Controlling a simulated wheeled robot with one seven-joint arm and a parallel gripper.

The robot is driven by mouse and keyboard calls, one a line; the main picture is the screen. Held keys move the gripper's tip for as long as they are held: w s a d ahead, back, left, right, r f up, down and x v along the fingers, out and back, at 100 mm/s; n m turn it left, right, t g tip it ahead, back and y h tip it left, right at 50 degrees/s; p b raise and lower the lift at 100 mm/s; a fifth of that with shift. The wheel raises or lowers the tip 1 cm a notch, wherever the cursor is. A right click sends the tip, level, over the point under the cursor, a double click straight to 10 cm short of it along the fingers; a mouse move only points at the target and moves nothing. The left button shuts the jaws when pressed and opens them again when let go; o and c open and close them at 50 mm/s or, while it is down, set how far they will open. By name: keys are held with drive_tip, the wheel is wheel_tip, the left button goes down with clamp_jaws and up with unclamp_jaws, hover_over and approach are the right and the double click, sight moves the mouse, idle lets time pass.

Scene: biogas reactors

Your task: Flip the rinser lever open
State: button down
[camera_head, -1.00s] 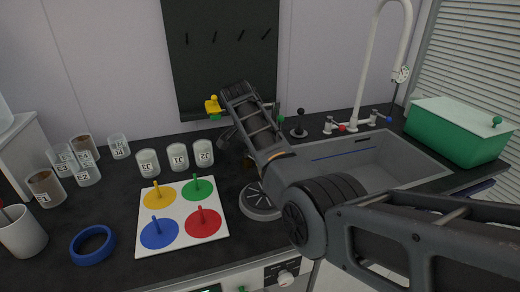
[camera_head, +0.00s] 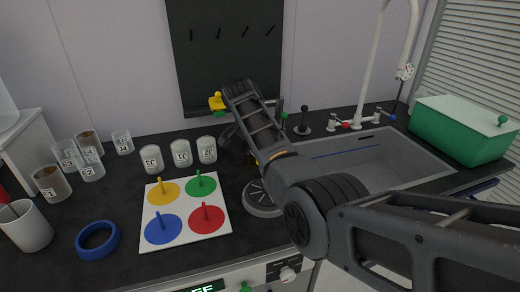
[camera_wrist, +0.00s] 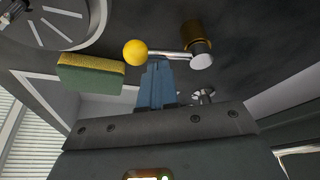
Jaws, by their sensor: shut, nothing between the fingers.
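The rinser (camera_head: 262,198) is a round grey disc with spoke-like slots on the counter left of the sink, partly behind my arm. It also shows at the upper left in the wrist view (camera_wrist: 60,18). The lever (camera_wrist: 168,54) is a metal rod with a yellow ball (camera_wrist: 136,52) at its left end. Its right end meets a post with a silver cap and a brass-coloured part (camera_wrist: 197,42). My gripper (camera_wrist: 156,70) is shut and empty, its fingertips close to the rod, right of the ball. I cannot tell whether they touch. In the head view my arm hides the fingertips.
A yellow-green sponge (camera_wrist: 90,74) lies beside the rinser. A peg board with coloured discs (camera_head: 150,215) and several labelled cups (camera_head: 180,153) stand left. The sink (camera_head: 400,165), tall faucet (camera_head: 372,70) and green box (camera_head: 462,130) are right.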

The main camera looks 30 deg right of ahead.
drive_tip(key=d+p, duration=0.1)
drive_tip(key=d, duration=0.1)
drive_tip(key=d+r+p, duration=0.1)
drive_tip(key=d, duration=0.1)
drive_tip(key=shift+s, duration=0.1)
drive_tip(key=w+b+v, duration=0.1)
drive_tip(key=b+v, duration=0.1)
drive_tip(key=v, duration=0.7)
drive_tip(key=shift+a+r, duration=0.3)
